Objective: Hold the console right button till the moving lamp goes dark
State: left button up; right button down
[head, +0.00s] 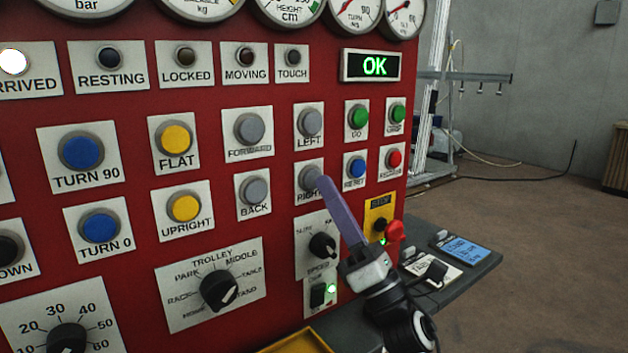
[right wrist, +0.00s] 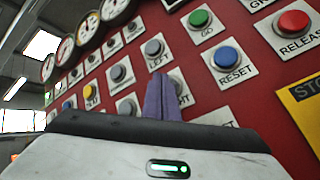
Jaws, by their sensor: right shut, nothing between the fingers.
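The grey RIGHT button (head: 309,176) is on the red console (head: 130,150), under the LEFT button (head: 310,122). My right gripper (head: 322,184) is shut and empty, its purple fingertips at the RIGHT button's face. I cannot tell whether they press it. In the right wrist view the shut fingers (right wrist: 162,98) hide the button and part of its label. The MOVING lamp (head: 246,57) looks dark. The ARRIVED lamp (head: 13,61) is lit white. The display (head: 370,66) reads OK in green. My left gripper is not in view.
The BACK button (head: 254,191) lies left of the RIGHT button, the blue RESET button (head: 355,168) right of it. A dark shelf (head: 465,262) juts out at the right.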

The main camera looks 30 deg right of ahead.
jog(key=shift+w, duration=0.35)
jog(key=shift+w+b, duration=0.35)
jog(key=shift+w, duration=0.05)
dwell(3.0)
jog(key=shift+s, duration=0.1)
dwell(0.8)
jog(key=shift+s, duration=0.75)
jog(key=s, duration=0.5)
jog(key=shift+d, duration=0.2)
dwell(0.4)
